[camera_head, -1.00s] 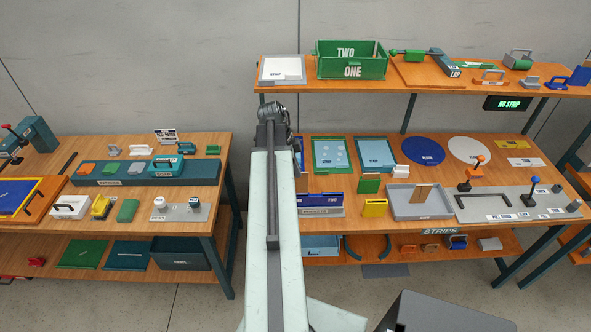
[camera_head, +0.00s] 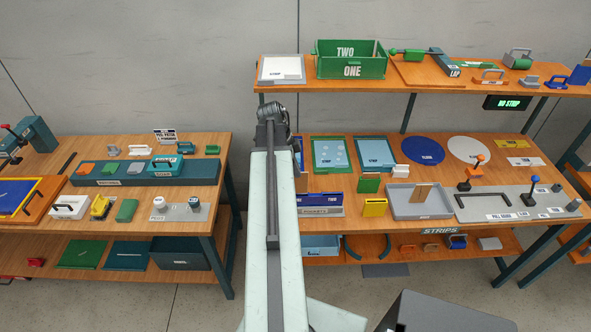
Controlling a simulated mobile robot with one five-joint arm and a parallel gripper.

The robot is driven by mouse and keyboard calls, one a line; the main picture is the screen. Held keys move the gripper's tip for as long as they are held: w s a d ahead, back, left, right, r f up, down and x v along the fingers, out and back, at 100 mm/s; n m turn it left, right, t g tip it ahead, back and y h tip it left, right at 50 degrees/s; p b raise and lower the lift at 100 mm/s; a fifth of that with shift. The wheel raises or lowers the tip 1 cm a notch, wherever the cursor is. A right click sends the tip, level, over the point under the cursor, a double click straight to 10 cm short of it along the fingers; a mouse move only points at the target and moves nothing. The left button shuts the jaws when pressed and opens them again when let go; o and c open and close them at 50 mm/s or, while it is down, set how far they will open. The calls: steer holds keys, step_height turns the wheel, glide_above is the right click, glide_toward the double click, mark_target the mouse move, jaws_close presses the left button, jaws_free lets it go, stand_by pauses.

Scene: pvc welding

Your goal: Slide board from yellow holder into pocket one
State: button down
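The yellow holder (camera_head: 374,208) stands on the right-hand table, left of a grey tray. It is small in view, and I cannot tell whether a board is in it. A blue-and-grey rack (camera_head: 320,210) stands to its left with a label on its front and a "TWO" label; its left end is hidden behind my arm. My arm reaches up the middle of the picture. Its dark end (camera_head: 271,112) shows above the left edge of the right table, well to the left of the yellow holder. The fingers cannot be made out.
A grey tray (camera_head: 420,213) holds a small brown piece. A green block (camera_head: 368,184) stands behind the yellow holder. A green box (camera_head: 351,71) marked "TWO" and "ONE" sits on the upper shelf. A second table (camera_head: 200,180) stands left, across a gap.

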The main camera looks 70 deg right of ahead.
mark_target(299, 193)
steer(key=shift+f+b, duration=4.35)
steer(key=shift+f, duration=0.1)
steer(key=c, duration=1.5)
jaws_free()
steer(key=shift+c, duration=0.2)
steer(key=p+v, duration=0.7)
steer(key=v, duration=0.1)
steer(key=shift+r+p, duration=0.1)
steer(key=shift+p, duration=0.3)
steer(key=shift+d, duration=0.1)
